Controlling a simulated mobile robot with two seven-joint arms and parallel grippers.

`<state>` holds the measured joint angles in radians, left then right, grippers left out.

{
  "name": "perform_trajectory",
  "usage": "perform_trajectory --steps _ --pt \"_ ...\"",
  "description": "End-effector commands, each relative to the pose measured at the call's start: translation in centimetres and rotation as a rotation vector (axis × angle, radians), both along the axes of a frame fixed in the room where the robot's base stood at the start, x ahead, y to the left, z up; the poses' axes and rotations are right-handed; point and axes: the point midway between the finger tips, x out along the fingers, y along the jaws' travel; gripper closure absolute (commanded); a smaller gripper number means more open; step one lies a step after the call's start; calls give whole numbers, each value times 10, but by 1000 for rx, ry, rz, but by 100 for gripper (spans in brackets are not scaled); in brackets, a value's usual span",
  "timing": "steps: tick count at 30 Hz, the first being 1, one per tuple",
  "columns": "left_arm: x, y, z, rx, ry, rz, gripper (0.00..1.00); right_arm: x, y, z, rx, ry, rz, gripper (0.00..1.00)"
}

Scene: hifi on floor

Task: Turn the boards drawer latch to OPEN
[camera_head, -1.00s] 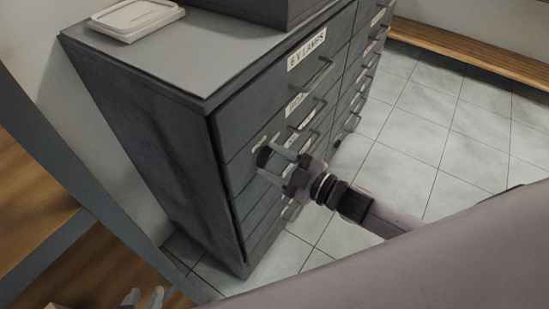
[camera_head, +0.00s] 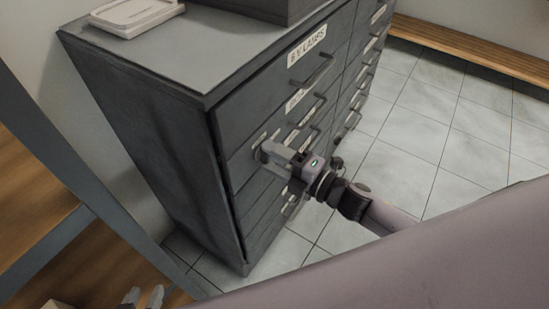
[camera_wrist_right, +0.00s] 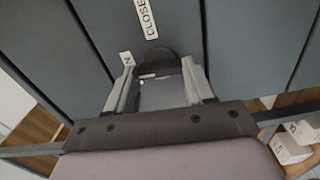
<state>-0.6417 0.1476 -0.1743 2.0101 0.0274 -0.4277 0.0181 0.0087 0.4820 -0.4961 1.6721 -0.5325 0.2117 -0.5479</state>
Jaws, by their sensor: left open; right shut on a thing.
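The dark round boards drawer latch (camera_wrist_right: 155,62) sits on the drawer front between my right gripper's fingertips in the right wrist view. A CLOSED label (camera_wrist_right: 147,18) is above it. Another label (camera_wrist_right: 127,58), partly hidden and showing an N, is at its left. My right gripper (camera_head: 268,152) is shut on the latch against the front of the grey cabinet (camera_head: 160,140); its fingers hide the latch in the head view. My left gripper (camera_head: 142,299) is open and empty at the bottom left edge, away from the cabinet.
A label reading B.V. LAMPS (camera_head: 307,46) marks the top drawer, and bar handles (camera_head: 313,68) stick out from the drawers. A wooden bench (camera_head: 470,50) stands at the back. The tiled floor at right is clear.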

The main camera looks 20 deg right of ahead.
Motion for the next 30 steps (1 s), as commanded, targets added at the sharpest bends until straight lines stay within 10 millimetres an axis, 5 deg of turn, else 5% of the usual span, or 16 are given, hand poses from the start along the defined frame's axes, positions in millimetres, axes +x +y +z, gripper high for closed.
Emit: perform_trajectory --steps 22,23,25,30 --pt "0 -2 0 -3 0 -3 57 0 0 0 -73 -57 1 77" --pt "0 -2 0 -3 0 -3 57 0 0 0 -73 -57 1 44" --pt "1 -2 0 -3 -2 -3 57 0 0 0 -73 -57 1 21" --pt "1 -2 1 -3 -3 -3 57 0 0 0 -71 -55 0 21"
